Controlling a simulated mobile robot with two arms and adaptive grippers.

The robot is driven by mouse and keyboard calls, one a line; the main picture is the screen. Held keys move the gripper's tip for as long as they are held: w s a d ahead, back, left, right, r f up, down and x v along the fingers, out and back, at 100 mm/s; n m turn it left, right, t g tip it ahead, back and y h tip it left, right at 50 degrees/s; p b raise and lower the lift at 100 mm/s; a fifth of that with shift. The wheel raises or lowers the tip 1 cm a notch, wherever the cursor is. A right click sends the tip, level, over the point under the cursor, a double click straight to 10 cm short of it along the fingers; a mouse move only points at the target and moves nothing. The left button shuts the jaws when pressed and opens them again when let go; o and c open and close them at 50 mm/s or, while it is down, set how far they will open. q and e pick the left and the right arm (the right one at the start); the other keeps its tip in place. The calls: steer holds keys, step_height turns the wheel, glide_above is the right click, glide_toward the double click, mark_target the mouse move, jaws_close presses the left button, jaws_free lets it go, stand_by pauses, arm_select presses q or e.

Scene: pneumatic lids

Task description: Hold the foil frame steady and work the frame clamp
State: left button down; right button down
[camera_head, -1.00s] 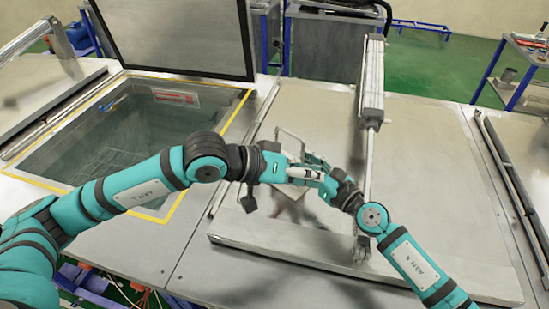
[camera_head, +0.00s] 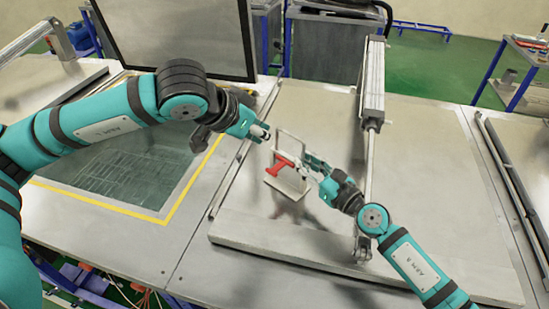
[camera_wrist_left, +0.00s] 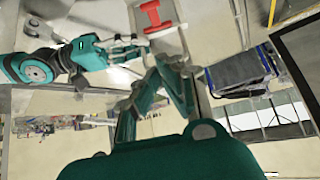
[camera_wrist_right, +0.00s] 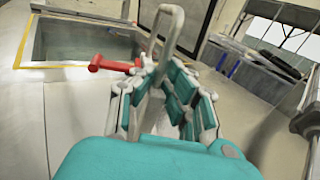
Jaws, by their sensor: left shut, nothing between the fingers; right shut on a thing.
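The foil frame (camera_head: 285,188) is a pale plate with a grey wire loop (camera_head: 299,142), standing on the metal worktop. The frame clamp (camera_head: 282,168) is the red part on it; it also shows in the left wrist view (camera_wrist_left: 150,16) and the right wrist view (camera_wrist_right: 112,65). My right gripper (camera_head: 312,172) is shut on the foil frame from the right; in the right wrist view its fingers (camera_wrist_right: 162,78) are around the foot of the loop (camera_wrist_right: 168,28). My left gripper (camera_head: 266,133) is shut and empty, above and left of the clamp, apart from it.
A sunken basin with a yellow border (camera_head: 165,218) lies to the left, partly behind my left arm. A dark framed panel (camera_head: 180,35) stands upright behind it. A metal cylinder and rod (camera_head: 371,90) rises behind my right arm.

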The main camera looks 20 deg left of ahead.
arm_select(q)
glide_above(284, 164)
steer(key=s, duration=0.1)
steer(key=f, duration=0.7)
steer(key=shift+s+a, duration=0.15)
steer(key=shift+a, duration=0.15)
arm_select(e)
steer(key=shift+f, duration=0.15)
arm_select(q)
steer(key=f, duration=0.2)
steer(key=s+f, duration=0.1)
steer(key=shift+a, duration=0.35)
steer(key=shift+s+a+f, duration=0.2)
steer(key=shift+s+f, duration=0.15)
steer(key=shift+d, duration=0.1)
